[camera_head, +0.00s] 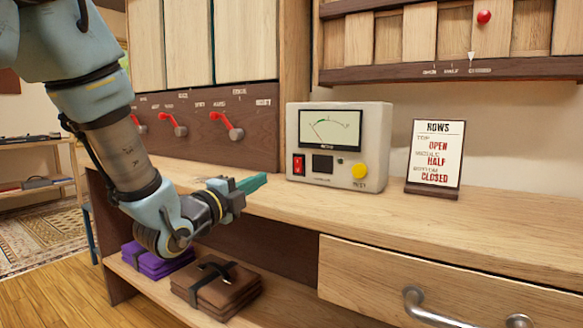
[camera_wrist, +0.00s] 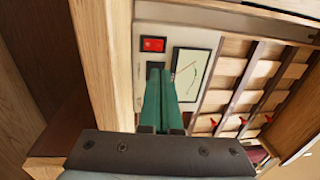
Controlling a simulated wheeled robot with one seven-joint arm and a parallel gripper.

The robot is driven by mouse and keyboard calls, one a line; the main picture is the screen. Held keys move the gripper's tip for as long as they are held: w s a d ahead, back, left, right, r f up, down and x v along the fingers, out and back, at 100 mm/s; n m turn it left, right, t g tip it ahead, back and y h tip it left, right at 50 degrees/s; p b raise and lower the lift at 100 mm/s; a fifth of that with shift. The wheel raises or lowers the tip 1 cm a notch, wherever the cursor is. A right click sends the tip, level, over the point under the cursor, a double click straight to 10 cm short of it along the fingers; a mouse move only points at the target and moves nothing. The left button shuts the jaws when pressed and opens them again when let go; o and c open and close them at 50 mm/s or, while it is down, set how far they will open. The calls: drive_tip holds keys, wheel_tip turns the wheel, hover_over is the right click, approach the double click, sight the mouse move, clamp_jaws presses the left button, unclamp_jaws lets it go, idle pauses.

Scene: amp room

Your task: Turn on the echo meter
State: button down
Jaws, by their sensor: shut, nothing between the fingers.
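The echo meter (camera_head: 340,146) is a light grey box on the wooden counter, with a dial (camera_head: 330,129) at its top. A red rocker switch (camera_head: 299,165) sits at its lower left, a black panel beside it and a yellow button (camera_head: 360,171) at its right. My gripper (camera_head: 262,181) has green fingers that are shut and empty. It is in front and to the left of the meter, apart from it. In the wrist view the meter (camera_wrist: 187,28), the red switch (camera_wrist: 153,44) and the dial (camera_wrist: 190,75) show beyond my closed fingers (camera_wrist: 161,75).
A sign (camera_head: 435,157) headed "ROWS" stands right of the meter. Red levers (camera_head: 226,127) line a dark panel at the back left. Purple folded cloth (camera_head: 157,262) and a brown bundle (camera_head: 215,288) lie on the lower shelf. A drawer (camera_head: 450,280) is below the counter. The counter's right part is clear.

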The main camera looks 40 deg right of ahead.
sight(297, 160)
drive_tip(key=x, duration=1.4)
drive_tip(key=shift+f, duration=0.1)
drive_tip(key=shift+d+b, duration=0.15)
drive_tip(key=shift+b, duration=0.35)
